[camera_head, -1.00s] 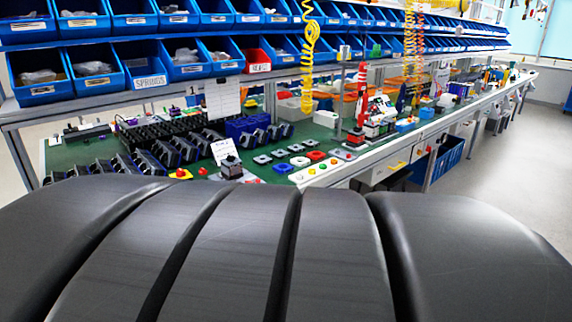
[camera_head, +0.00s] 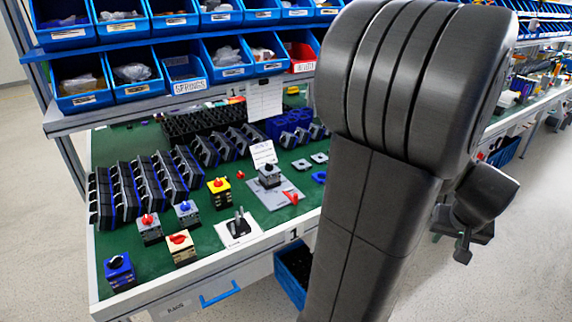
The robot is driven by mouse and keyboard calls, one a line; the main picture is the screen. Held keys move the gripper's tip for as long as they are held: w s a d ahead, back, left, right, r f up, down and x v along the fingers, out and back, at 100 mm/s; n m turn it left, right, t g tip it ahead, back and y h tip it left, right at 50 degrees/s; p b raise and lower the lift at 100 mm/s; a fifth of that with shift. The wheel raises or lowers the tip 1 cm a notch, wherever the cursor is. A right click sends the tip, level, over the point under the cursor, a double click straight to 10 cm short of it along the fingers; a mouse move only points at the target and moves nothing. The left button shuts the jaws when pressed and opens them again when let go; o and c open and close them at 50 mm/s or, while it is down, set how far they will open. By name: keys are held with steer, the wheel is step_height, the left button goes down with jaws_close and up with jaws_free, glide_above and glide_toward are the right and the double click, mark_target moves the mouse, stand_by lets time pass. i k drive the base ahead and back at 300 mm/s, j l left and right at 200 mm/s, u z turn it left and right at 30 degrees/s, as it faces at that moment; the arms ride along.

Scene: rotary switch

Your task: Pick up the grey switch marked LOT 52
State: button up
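Several small switches stand on the green bench top (camera_head: 205,245). One grey switch with a black knob (camera_head: 270,176) stands on a light plate, with a white card (camera_head: 263,154) behind it. A grey switch with a red knob (camera_head: 149,230) and a grey one with a blue knob (camera_head: 187,214) stand further left. The markings are too small to read, so I cannot tell which is LOT 52. My arm fills the right. What looks like my gripper (camera_head: 463,250) is a small dark part right of the arm, away from the switches; its fingers are unclear.
Yellow (camera_head: 219,194), blue (camera_head: 119,272) and cream (camera_head: 181,248) switches stand near the grey ones. A black switch on a white plate (camera_head: 238,228) is close to the front edge. Racks of dark parts (camera_head: 140,190) stand behind. Blue bins (camera_head: 130,70) overhang the back.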

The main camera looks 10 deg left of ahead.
mark_target(268, 180)
steer(key=i+u, duration=0.35)
steer(key=i, duration=0.15)
steer(key=i+l+u, duration=0.2)
steer(key=i+u, duration=0.3)
steer(key=u, duration=1.05)
